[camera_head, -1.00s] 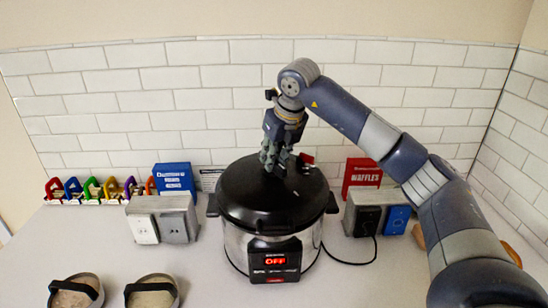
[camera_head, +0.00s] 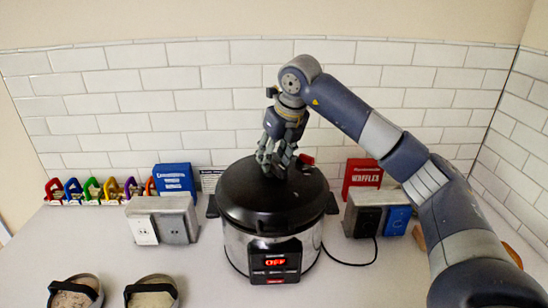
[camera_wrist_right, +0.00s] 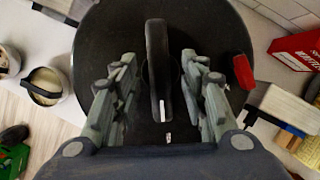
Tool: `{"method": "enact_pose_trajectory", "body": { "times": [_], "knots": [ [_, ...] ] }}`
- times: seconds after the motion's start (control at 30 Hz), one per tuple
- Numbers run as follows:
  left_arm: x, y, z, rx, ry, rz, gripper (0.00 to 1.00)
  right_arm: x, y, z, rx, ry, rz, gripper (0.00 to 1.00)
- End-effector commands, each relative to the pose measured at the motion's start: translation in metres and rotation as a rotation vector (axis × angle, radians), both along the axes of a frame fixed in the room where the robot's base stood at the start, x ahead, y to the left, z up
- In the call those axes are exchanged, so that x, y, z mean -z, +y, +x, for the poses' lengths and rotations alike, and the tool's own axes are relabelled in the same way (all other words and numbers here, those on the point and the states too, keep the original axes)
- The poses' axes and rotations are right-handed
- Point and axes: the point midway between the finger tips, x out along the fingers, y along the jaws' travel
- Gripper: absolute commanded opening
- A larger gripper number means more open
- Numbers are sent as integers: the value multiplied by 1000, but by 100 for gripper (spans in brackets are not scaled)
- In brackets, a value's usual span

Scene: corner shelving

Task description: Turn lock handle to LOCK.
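The pressure cooker (camera_head: 273,215) stands on the counter with its black lid (camera_head: 245,185) on. In the right wrist view, the dark lock handle (camera_wrist_right: 155,50) is a long bar with a white mark, standing across the middle of the lid (camera_wrist_right: 105,35). My right gripper (camera_head: 275,168) is over the lid. In the right wrist view its fingers (camera_wrist_right: 158,68) are open, one on each side of the handle, with a gap on both sides. In the head view the fingers largely hide the handle. I cannot read any LOCK marking. My left gripper is not in view.
A red knob (camera_wrist_right: 243,71) sits on the lid near the right finger. The display (camera_head: 275,261) reads OFF. Outlet boxes (camera_head: 162,220) stand left and right of the cooker. A red waffles box (camera_head: 362,176) is behind right. Two round containers (camera_head: 151,292) are at front left.

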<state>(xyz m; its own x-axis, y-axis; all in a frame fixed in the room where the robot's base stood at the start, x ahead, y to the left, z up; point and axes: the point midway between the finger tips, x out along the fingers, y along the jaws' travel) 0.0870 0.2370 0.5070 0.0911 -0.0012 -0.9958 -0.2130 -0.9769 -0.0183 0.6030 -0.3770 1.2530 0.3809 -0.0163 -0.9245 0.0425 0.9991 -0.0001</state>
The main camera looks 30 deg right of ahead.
Motion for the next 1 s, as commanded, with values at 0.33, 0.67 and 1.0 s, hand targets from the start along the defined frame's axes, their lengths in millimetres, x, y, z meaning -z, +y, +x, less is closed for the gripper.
{"method": "enact_pose_trajectory", "body": {
  "times": [0.33, 0.67, 1.0],
  "knots": [
    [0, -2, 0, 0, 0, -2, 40, -67, 1, -26, 0, -7, 1, 40],
    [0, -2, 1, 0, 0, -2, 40, -101, 2, -42, 1, -2, 1, 40],
    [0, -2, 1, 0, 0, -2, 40, -103, 2, -42, 1, -1, 1, 40]
  ]
}}
